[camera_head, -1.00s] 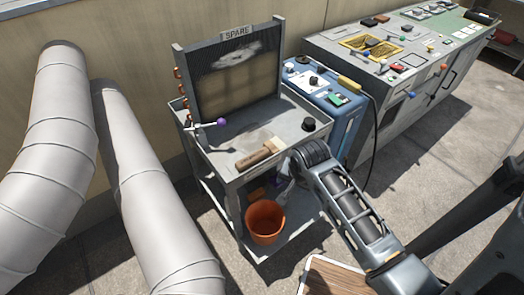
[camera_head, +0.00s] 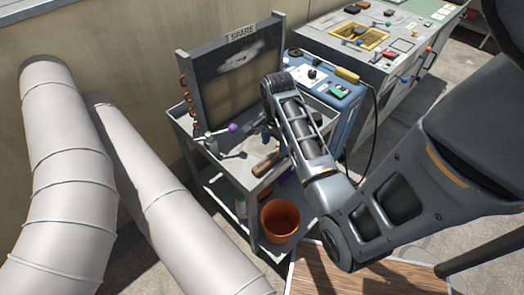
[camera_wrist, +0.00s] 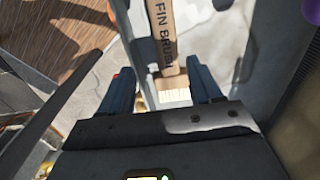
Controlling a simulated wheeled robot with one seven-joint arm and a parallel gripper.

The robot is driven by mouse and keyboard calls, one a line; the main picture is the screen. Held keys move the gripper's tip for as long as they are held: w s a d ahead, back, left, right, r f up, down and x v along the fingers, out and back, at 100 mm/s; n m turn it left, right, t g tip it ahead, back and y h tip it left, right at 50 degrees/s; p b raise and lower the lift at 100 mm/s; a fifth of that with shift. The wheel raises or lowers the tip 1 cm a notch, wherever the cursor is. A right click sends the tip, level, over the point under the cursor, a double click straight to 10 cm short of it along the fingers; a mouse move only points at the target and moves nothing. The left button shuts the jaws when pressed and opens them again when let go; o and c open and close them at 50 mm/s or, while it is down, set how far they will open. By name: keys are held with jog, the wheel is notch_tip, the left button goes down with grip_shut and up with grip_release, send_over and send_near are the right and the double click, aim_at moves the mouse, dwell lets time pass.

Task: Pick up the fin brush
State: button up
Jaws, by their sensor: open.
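The fin brush (camera_wrist: 160,35) has a flat wooden body marked "FIN BRU…" and pale bristles. In the wrist view it lies lengthwise, with its bristle end between my open fingers. My gripper (camera_wrist: 161,74) is open, one finger to each side of the brush; I cannot tell whether they are down around it or still above it. In the head view the brush (camera_head: 267,163) lies on the grey cart's top tray (camera_head: 235,172), partly hidden by my arm, which reaches over it. My gripper is mostly hidden there too.
A finned coil panel marked SPARE (camera_head: 237,75) stands at the tray's back. A purple knob (camera_head: 233,128) is close by on the left. An orange bucket (camera_head: 280,219) sits on the lower shelf. A blue case (camera_head: 335,105) stands right of the cart. Large white ducts (camera_head: 75,180) are at left.

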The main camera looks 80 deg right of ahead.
aim_at(270, 158)
jog(key=shift+w+f, duration=0.2)
jog(key=shift+w, duration=0.05)
jog(key=shift+w+f, duration=0.1)
jog(key=shift+f, duration=0.25)
jog(key=f, duration=0.6)
jog(key=shift+w+f, duration=0.3)
jog(key=shift+f, duration=0.05)
jog(key=c, duration=1.1)
